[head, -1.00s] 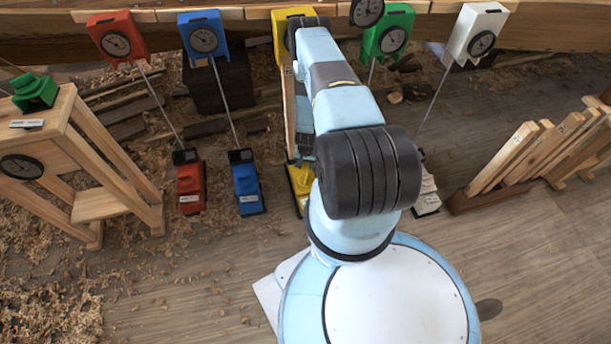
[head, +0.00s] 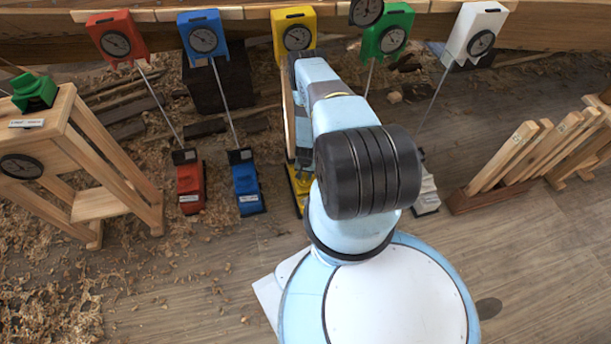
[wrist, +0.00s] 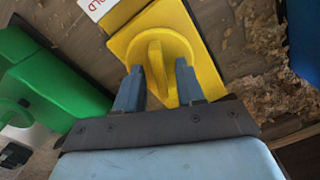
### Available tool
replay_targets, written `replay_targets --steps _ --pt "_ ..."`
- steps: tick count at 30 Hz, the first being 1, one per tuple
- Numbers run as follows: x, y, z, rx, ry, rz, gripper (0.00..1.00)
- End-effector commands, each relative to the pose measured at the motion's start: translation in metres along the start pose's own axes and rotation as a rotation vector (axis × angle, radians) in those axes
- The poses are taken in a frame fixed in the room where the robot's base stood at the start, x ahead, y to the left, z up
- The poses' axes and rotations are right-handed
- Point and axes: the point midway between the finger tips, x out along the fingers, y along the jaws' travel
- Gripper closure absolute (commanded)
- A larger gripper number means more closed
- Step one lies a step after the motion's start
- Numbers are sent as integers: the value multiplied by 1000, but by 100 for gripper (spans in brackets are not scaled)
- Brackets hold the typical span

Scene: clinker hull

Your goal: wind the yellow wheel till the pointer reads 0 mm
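The yellow dial box (head: 294,22) hangs at the plank edge in the head view. Its round dial (head: 298,38) is visible, but the pointer is too small to read. The yellow base (head: 299,187) sits on the floor below, partly hidden by my arm. In the wrist view the yellow wheel (wrist: 178,42) is a round disc with a raised grip bar (wrist: 157,68). My gripper (wrist: 159,75) is open, one finger on each side of the bar, with narrow gaps showing. The head view hides my gripper behind my arm.
Red (head: 116,28), blue (head: 203,28), green (head: 389,28) and white (head: 480,22) dial boxes hang alongside, with rods to floor bases. A wooden stand (head: 75,150) is at left. A rack of wooden slats (head: 530,160) is at right. Shavings litter the floor.

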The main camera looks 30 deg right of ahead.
Motion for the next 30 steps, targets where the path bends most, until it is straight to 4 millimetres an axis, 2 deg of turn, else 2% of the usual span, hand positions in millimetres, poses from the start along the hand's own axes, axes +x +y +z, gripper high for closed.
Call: replay_targets --steps 2,14,30 --pt "0 0 0 0 0 0 62" --pt "0 0 0 1 0 0 99" --pt "0 1 0 57 0 0 100"
